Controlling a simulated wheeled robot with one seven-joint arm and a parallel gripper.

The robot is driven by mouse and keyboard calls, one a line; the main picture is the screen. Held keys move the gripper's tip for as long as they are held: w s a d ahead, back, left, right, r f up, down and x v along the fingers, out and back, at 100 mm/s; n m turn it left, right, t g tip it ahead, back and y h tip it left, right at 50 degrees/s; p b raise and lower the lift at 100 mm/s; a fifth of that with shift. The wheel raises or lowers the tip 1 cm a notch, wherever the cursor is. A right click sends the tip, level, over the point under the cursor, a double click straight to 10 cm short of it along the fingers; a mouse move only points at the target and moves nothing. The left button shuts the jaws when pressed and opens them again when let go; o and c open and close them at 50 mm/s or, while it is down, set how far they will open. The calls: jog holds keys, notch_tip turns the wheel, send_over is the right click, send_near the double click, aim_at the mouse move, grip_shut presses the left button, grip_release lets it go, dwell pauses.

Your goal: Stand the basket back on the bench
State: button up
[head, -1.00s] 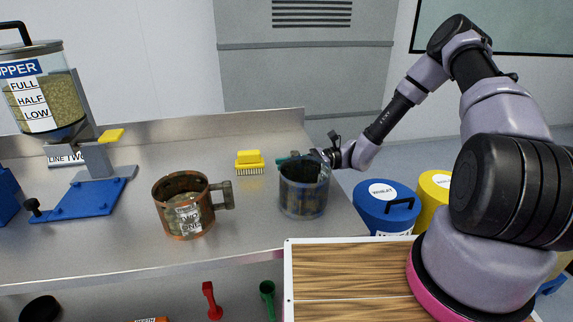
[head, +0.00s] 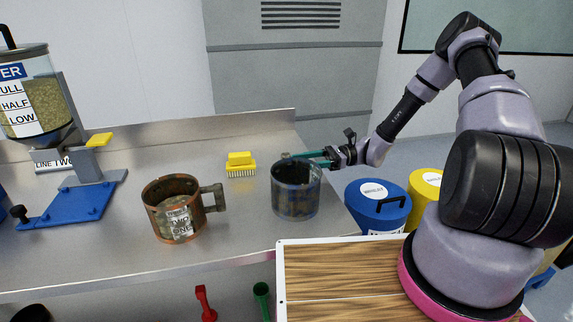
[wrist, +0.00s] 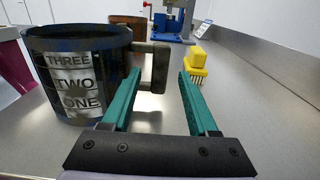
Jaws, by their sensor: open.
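Two handled metal pots stand upright on the bench (head: 100,256); neither looks like a woven basket. The dark blue pot (head: 296,195) is near the bench's right end. It also shows in the wrist view (wrist: 45,62), with a "THREE, TWO, ONE" label and a grey handle (wrist: 159,70). The rusty brown pot (head: 165,222) stands to its left, handle to the right. My gripper (head: 302,155) is behind the blue pot's rim at the right. In the wrist view its teal fingers (wrist: 159,76) are open, with the handle in line between their tips, not gripped.
A yellow brush (head: 240,165) stands behind the pots. A hopper (head: 30,95) on a blue base (head: 70,203) is at the left. A wood-topped surface (head: 335,275) is in front. Blue (head: 375,205) and yellow (head: 425,190) drums stand right of the bench.

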jog(key=v, duration=0.4)
jog(key=shift+r, duration=0.2)
jog(key=s+d+r+n+t+h, duration=0.3)
jog(key=s+d+r+h, duration=0.1)
jog(key=r, duration=0.7)
jog(key=s+d+r+n+t+h, duration=0.4)
jog(key=s+r+h, duration=0.2)
jog(key=s+r, duration=0.3)
jog(key=s+d+r+n+t+h, duration=0.4)
jog(key=s+r+h, duration=0.1)
jog(key=r, duration=1)
jog(key=shift+s+h, duration=0.3)
jog(key=shift+s, duration=0.35)
